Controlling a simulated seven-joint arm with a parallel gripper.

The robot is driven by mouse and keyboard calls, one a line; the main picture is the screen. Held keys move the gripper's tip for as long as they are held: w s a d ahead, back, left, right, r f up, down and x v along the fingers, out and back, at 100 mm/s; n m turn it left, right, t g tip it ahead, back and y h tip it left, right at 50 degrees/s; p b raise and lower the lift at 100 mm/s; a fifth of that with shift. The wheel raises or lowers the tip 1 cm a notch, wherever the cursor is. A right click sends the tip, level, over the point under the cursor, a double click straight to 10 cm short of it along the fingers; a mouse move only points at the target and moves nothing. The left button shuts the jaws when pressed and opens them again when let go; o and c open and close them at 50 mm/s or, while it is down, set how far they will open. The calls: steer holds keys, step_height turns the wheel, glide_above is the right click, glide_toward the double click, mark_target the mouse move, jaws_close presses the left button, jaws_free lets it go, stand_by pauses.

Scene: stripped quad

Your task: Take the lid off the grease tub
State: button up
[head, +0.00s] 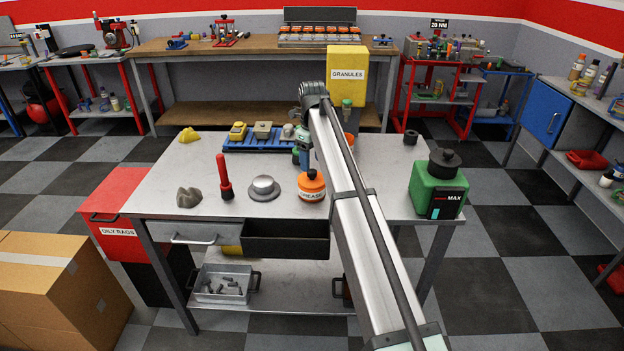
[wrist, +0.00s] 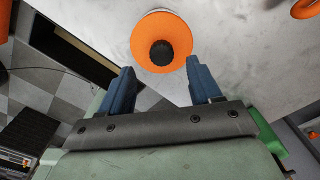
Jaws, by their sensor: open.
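The grease tub (head: 312,196) stands on the metal workbench, with a pale label reading GREASE. Its orange lid (head: 317,182) sits on top. The lid (wrist: 145,40) shows from above in the wrist view, with a round black knob (wrist: 163,53) at its middle. My gripper (wrist: 162,82) is open, its two blue fingers apart with nothing between them. In the wrist view the knob lies beyond the fingertips, roughly centred between them. In the head view my gripper (head: 301,154) is above and just behind the tub, partly hidden by my arm.
Left of the tub are a silver domed object (head: 263,187) and a red-handled tool (head: 225,180). A blue tray (head: 232,146) is behind. A green can (head: 425,190) stands at right, and a yellow GRANULES container (head: 346,92) at the back. An open dark drawer (head: 286,248) is in front.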

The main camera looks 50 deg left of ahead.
mark_target(313, 171)
steer(key=shift+w+f, duration=0.15)
steer(key=shift+f, duration=2.35)
steer(key=c, duration=1.1)
